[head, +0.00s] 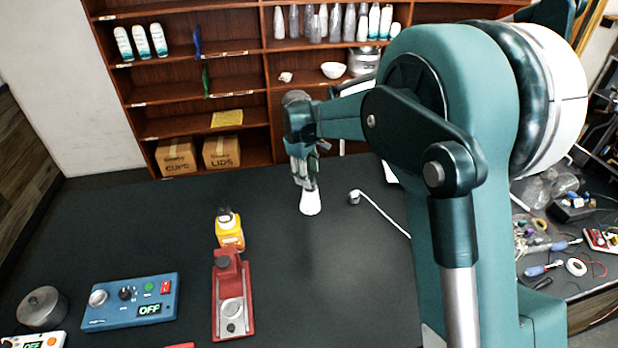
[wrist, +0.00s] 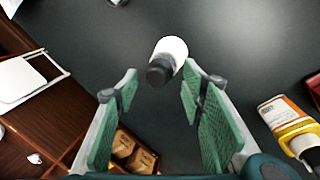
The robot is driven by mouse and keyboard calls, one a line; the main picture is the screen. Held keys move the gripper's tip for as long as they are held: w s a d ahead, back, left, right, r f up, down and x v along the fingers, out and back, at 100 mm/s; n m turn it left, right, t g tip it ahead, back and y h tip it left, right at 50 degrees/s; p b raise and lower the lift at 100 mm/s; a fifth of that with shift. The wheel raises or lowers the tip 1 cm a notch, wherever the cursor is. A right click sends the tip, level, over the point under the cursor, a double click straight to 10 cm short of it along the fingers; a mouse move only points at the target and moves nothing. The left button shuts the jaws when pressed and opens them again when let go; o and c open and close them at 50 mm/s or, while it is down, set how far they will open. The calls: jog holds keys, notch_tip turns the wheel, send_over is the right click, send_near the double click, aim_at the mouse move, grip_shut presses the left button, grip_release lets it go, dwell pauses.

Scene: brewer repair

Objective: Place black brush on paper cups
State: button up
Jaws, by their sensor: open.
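A white, cup-like piece (head: 310,204), which I take for the paper cups, stands on the dark table below my gripper (head: 304,178). In the wrist view the white piece (wrist: 173,48) shows ahead of the fingertips. A short dark cylinder (wrist: 159,72), apparently the black brush, sits at its near end and seems to rest on it. My gripper (wrist: 160,90) is open, its green pads apart on either side of the dark cylinder, with nothing seen between them. The dark piece is hard to make out in the head view.
A small cylinder with a white cord (head: 354,197) lies to the right. A yellow bottle (head: 229,232) and a red stand (head: 232,300) are nearer, left. A blue control box (head: 130,302) is at front left. A wooden shelf (head: 195,75) stands behind the table.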

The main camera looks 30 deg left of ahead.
jog(key=v, duration=0.9)
jog(key=shift+r, duration=0.25)
dwell(0.6)
jog(key=s+d+r+m+t, duration=0.1)
jog(key=d+r+m, duration=0.25)
jog(key=d, duration=0.95)
jog(key=d+r+m+y, duration=0.15)
jog(key=d+r, duration=0.35)
jog(key=d, duration=0.9)
jog(key=s+d+r+m+t+h, duration=0.1)
jog(key=d+r+m, duration=0.3)
jog(key=d, duration=0.9)
jog(key=s+d+m+t, duration=0.1)
jog(key=s+d+m, duration=0.1)
jog(key=s+d, duration=0.5)
jog(key=s+d+m, duration=0.2)
jog(key=s+d, duration=0.1)
jog(key=d, duration=0.8)
jog(key=s+d+f+m+t, duration=0.1)
jog(key=s+d+f+m, duration=0.4)
jog(key=s+d, duration=0.7)
jog(key=shift+s+f+t, duration=0.4)
jog(key=shift+s+f, duration=0.15)
jog(key=shift+f, duration=0.25)
